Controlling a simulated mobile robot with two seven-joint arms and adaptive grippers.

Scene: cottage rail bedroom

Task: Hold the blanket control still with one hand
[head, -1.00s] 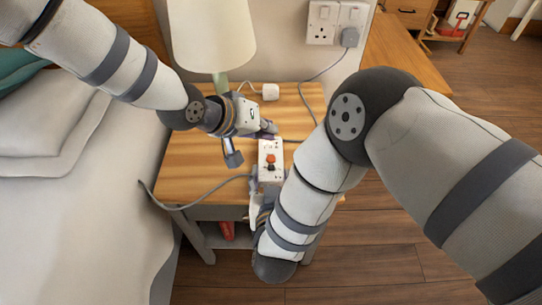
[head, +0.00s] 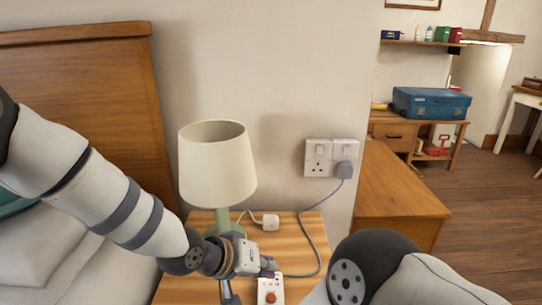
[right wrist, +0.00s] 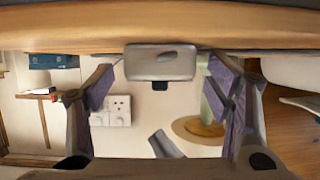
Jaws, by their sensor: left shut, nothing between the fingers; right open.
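The blanket control (head: 270,291) is a pale box with a red-orange knob on the wooden bedside table (head: 300,245); its near end is cut off by the bottom edge of the head view. My left gripper (head: 267,274) is shut and empty, its tips right at the far end of the control; I cannot tell if they touch. In the right wrist view, which is upside down, my right gripper (right wrist: 161,85) is open. Its fingers stand either side of a pale box, seemingly the control (right wrist: 161,62), with gaps. The right gripper is outside the head view.
A lamp (head: 217,165) stands at the back of the table, close behind my left gripper. A grey cable runs from the wall socket (head: 318,158) down to the table. A white plug-like piece (head: 270,222) lies there too. The bed is at left; floor is open at right.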

